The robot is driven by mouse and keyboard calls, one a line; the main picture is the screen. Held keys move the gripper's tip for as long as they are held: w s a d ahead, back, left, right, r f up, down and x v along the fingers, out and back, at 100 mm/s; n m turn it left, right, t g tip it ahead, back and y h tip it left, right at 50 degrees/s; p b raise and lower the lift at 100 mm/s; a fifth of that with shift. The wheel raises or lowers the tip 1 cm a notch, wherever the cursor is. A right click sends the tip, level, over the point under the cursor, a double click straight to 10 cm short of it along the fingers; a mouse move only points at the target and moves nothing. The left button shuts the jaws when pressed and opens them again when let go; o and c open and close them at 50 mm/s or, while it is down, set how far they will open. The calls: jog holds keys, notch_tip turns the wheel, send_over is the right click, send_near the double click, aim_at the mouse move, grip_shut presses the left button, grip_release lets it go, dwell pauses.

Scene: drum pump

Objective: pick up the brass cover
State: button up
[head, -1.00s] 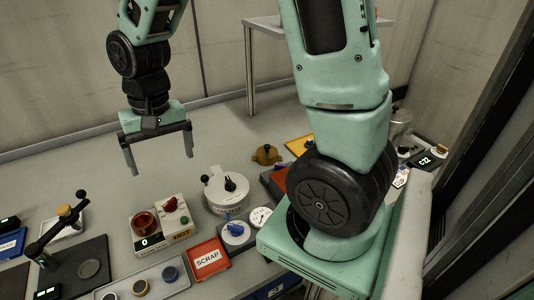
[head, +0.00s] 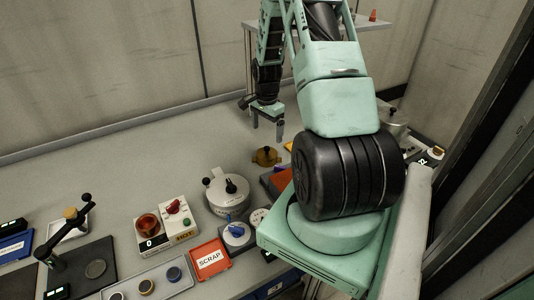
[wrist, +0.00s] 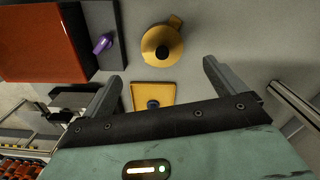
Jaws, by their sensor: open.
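The brass cover (head: 267,157) is round, with a dark knob on top, and sits on the grey bench near the middle in the head view. In the wrist view the cover (wrist: 161,46) shows from above, with a small tab at its upper right. My gripper (head: 267,138) is open and empty, above and apart from the cover in the head view. In the wrist view the fingers of my gripper (wrist: 164,70) are spread wide, and the cover lies beyond their tips, roughly between them.
A yellow plate (wrist: 153,93) with a dark knob lies close to the cover. An orange-red box (wrist: 38,40) and a purple knob (wrist: 102,44) are to its left in the wrist view. A white round pot (head: 228,193) stands left of the cover. The bench behind is clear.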

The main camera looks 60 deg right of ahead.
aim_at(267, 147)
notch_tip(267, 147, down, 6)
jog(key=shift+f+p, duration=0.15)
jog(key=shift+p, duration=0.75)
jog(key=shift+w+d+f+p, duration=0.15)
jog(key=shift+f+p, duration=1.3)
jog(key=shift+f, duration=1.15)
jog(key=c, duration=1.2)
